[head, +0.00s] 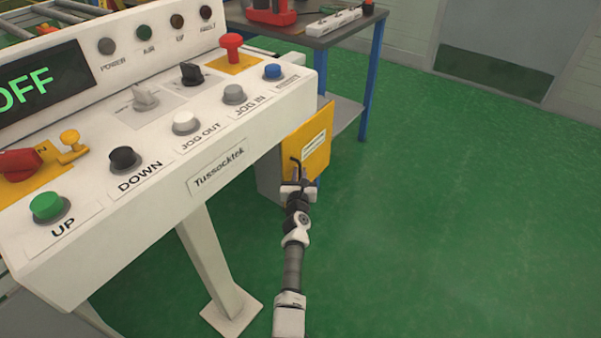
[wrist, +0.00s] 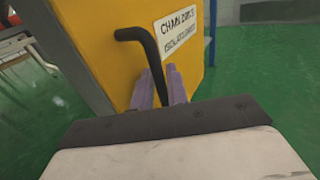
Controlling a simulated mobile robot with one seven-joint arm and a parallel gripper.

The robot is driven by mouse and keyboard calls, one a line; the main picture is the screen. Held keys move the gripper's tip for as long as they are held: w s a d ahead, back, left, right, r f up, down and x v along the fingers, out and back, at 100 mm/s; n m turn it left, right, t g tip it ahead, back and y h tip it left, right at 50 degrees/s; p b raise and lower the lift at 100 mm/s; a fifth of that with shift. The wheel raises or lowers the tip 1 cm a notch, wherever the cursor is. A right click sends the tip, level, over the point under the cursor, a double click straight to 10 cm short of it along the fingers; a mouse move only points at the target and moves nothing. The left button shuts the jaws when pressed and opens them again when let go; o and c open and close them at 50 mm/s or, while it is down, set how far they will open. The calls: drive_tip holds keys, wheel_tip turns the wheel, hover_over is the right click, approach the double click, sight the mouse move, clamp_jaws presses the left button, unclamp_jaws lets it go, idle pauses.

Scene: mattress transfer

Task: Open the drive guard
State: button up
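The drive guard is a yellow panel (head: 310,142) with a white label, low behind the right end of the control console. It fills the upper middle of the wrist view (wrist: 185,60) and looks closed against a grey housing. A bent black handle (wrist: 134,34) stands out from its face; it shows small in the head view (head: 296,161). My gripper (head: 297,186) is at the handle. In the wrist view its two purple-grey fingers (wrist: 161,88) lie close on both sides of the handle's lower part, with no clear gap. The fingers hide some of the handle.
The white console (head: 215,160) with buttons and an OFF display (head: 40,80) stands left of my arm, on a white leg (head: 215,265). A blue-legged workbench (head: 372,75) with tools stands behind the guard. Green floor (head: 450,210) is clear to the right.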

drive_tip(key=shift+c, duration=0.2)
clamp_jaws()
drive_tip(key=shift+d, duration=0.15)
